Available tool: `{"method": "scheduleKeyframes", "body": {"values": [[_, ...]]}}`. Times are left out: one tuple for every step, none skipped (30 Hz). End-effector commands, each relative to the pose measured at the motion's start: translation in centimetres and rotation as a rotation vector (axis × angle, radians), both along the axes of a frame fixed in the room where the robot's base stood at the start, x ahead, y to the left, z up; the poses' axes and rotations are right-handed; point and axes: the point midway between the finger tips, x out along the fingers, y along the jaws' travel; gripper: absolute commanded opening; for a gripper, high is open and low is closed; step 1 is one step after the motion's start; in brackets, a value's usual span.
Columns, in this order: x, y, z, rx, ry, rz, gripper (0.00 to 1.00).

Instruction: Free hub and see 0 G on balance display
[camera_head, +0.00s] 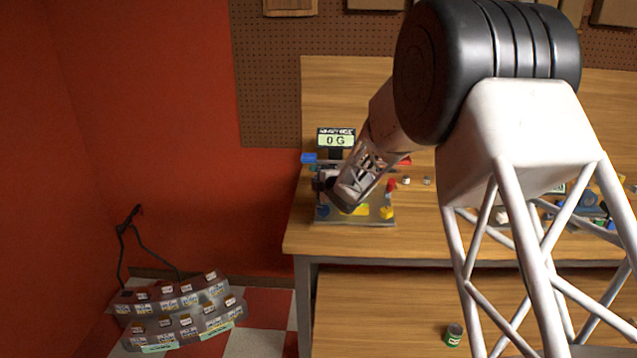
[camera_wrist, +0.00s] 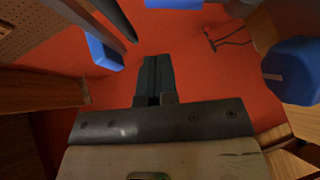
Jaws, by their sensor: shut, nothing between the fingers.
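The balance display (camera_head: 336,140) stands at the back left of the workbench and reads "0 G". Below it is the balancing rig on a grey base plate (camera_head: 350,220), with a blue block (camera_head: 309,158) at its upper left. My gripper (camera_head: 340,205) is over the rig in the head view and hides its middle, so the hub and rotor cannot be made out. In the wrist view my gripper (camera_wrist: 155,75) has its dark fingers together with nothing between them. Blue parts (camera_wrist: 104,50) show near the fingers on both sides, apart from them.
A red knob (camera_head: 391,185) and a yellow part (camera_head: 387,212) are at the rig's right. A rack of labelled boxes (camera_head: 175,310) is on the floor at left. A green can (camera_head: 453,334) stands on the lower shelf.

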Motion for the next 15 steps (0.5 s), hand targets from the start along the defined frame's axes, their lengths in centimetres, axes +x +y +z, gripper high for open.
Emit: {"method": "scheduleKeyframes", "body": {"values": [[-0.5,-0.5,0.3,0.000,-0.001,-0.002,0.00],[-0.7,-0.7,0.4,-0.001,0.000,-0.002,0.00],[-1.0,-1.0,0.7,0.000,-0.001,-0.001,0.00],[-1.3,-1.2,0.8,0.000,-0.001,-0.001,0.00],[-1.6,-1.3,1.0,0.001,-0.002,-0.001,0.00],[-1.9,-1.6,1.2,0.001,-0.002,-0.001,0.00],[-2.2,-1.8,1.3,0.000,-0.001,-0.001,0.00],[-2.4,-2.0,1.4,0.000,-0.001,-0.001,0.00],[-2.8,-2.3,1.7,-0.001,-0.001,-0.001,0.00],[-3.0,-2.5,1.9,0.000,-0.002,-0.001,0.00],[-3.3,-2.7,2.0,0.000,-0.002,-0.001,0.00],[-3.6,-3.0,2.2,-0.001,-0.001,-0.001,0.00],[-3.9,-3.2,2.3,0.000,-0.001,-0.002,0.00],[-4.1,-3.4,2.5,0.001,0.000,-0.002,0.00],[-4.5,-3.7,2.7,0.001,0.000,-0.002,0.00]]}}
